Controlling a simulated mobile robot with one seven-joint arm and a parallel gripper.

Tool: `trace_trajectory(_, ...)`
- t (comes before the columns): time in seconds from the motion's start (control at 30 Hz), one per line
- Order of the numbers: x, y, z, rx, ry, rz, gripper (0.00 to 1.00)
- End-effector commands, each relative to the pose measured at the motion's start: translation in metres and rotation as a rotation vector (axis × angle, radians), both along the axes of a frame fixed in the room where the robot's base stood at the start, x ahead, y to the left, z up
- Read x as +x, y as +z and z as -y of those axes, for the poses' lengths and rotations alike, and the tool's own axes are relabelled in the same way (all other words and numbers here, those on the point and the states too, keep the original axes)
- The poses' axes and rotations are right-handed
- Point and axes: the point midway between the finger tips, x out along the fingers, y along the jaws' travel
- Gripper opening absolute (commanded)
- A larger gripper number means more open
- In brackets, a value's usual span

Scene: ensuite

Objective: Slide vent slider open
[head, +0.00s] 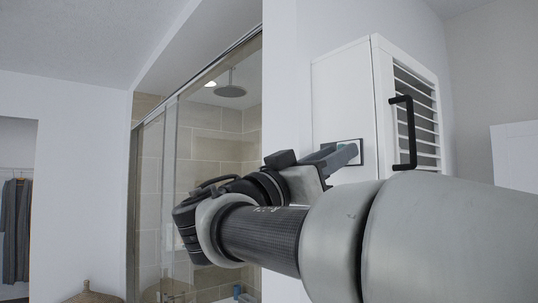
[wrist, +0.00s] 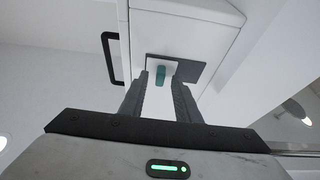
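The vent slider shows in the wrist view as a dark grey plate (wrist: 193,70) with a small upright teal tab (wrist: 160,74) toward its left end. It is on the side of a white wall cabinet (head: 340,95). In the head view, my gripper partly hides the dark-edged vent plate (head: 358,146). My gripper (wrist: 162,84) points at the plate with its two dark fingers apart, one on each side of the tab. A pale gap shows between the fingers below the tab. I cannot tell whether either finger touches it.
The cabinet has a louvred front (head: 416,115) with a black bar handle (head: 408,132) close to the right of my gripper. A glass shower screen (head: 155,190) stands to the left. My arm crosses the lower right of the head view.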

Motion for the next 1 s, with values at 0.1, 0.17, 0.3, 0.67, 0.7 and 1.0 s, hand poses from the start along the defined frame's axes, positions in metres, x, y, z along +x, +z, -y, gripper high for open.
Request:
trace_trajectory(0.1,0.000,0.000,0.000,0.000,0.000,0.000,0.18)
trace_trajectory(0.17,0.000,0.000,0.000,0.000,0.000,0.000,0.08)
trace_trajectory(0.3,0.000,0.000,0.000,0.000,0.000,0.000,0.00)
trace_trajectory(0.67,0.027,-0.001,-0.020,0.001,0.002,0.001,0.00)
trace_trajectory(0.7,0.032,-0.001,-0.023,0.000,0.001,0.000,0.00)
trace_trajectory(1.0,0.039,0.002,-0.029,-0.001,0.004,0.002,0.00)
